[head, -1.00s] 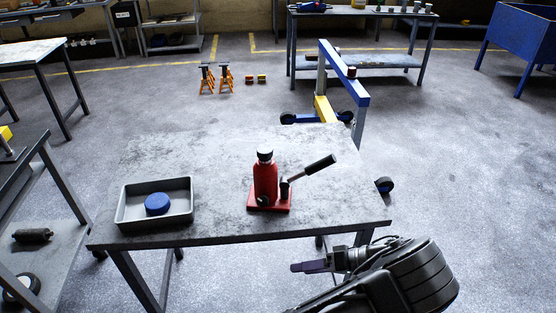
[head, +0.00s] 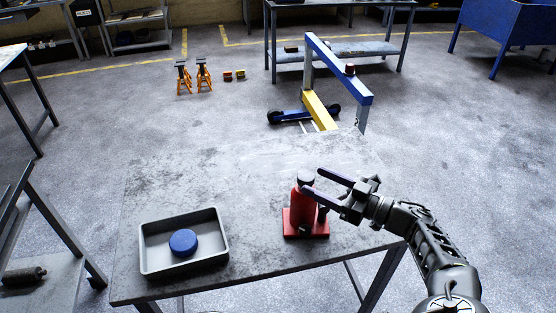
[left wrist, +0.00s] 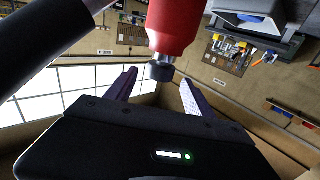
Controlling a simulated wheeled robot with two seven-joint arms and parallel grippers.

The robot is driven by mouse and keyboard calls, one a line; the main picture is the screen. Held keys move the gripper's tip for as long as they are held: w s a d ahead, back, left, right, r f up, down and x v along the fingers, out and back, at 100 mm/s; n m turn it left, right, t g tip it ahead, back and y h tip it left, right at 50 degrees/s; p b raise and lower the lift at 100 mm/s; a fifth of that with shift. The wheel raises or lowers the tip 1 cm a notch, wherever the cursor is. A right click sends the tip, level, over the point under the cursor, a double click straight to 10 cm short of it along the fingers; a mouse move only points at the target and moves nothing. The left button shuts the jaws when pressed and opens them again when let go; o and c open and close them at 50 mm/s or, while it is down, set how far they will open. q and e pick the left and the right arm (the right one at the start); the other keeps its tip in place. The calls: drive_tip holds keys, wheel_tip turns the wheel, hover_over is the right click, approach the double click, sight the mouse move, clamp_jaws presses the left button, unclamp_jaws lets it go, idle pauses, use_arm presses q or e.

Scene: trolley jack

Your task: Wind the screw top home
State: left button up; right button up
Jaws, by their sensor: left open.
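The red bottle jack (head: 302,209) stands upright on its red base on the grey table (head: 180,180). Its dark screw top (head: 305,178) sits on the neck; I cannot tell how far it is wound down. My left gripper (head: 312,181) is open and level at the top, with its fingertips at either side of it. In the left wrist view, which is upside down, the dark top (left wrist: 162,71) hangs from the red body (left wrist: 174,25) between the two spread fingers. Contact is not clear. My gripper and arm hide the jack's lever. My right gripper is not in view.
A grey tray (head: 215,255) with a blue round piece (head: 183,242) in it stands on the table left of the jack. The table's back left is clear. A blue and yellow hoist (head: 325,110) stands on the floor behind.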

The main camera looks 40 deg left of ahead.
sight(295, 182)
use_arm(q)
drive_tip(key=shift+s+a+r+p, duration=0.1)
drive_tip(key=shift+a+p, duration=0.2)
drive_tip(key=shift+a, duration=0.1)
drive_tip(key=a, duration=0.2)
drive_tip(key=a+p, duration=0.2)
drive_tip(key=a, duration=0.1)
drive_tip(key=shift+s+a, duration=0.35)
drive_tip(key=shift+a, duration=0.4)
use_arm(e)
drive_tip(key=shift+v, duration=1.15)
use_arm(q)
drive_tip(key=shift+c, duration=0.4)
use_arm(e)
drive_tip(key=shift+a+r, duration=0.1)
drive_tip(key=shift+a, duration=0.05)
use_arm(q)
clamp_jaws()
drive_tip(key=shift+m+t, duration=0.3)
drive_tip(key=shift+t, duration=0.2)
